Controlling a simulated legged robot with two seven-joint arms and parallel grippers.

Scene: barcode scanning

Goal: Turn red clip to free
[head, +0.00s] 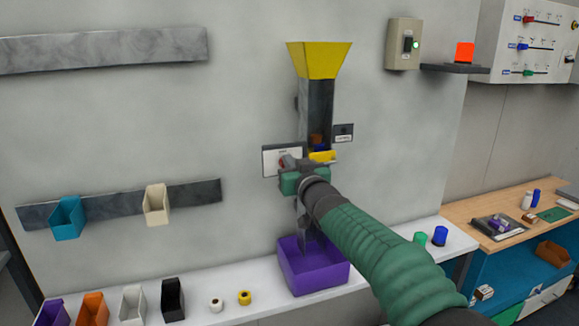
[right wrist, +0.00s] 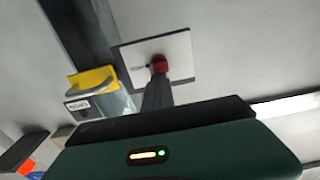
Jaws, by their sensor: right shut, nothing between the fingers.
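The red clip (head: 286,161) sits on a small white wall plate (head: 270,163) beside the chute. In the right wrist view the clip (right wrist: 159,64) shows at the middle of the plate (right wrist: 180,48), with small unreadable lettering on its left. My right gripper (head: 289,166) is in front of the plate and hides part of it. Its dark fingers (right wrist: 157,92) are shut and empty, with their tips right at the clip. I cannot tell whether they touch it. My left gripper is not in view.
A grey chute with a yellow funnel (head: 319,58) stands above a purple bin (head: 313,268). A yellow piece (head: 322,156) and a labelled plate (head: 343,132) are close to my right gripper. Coloured bins and rolls line the white shelf (head: 256,311).

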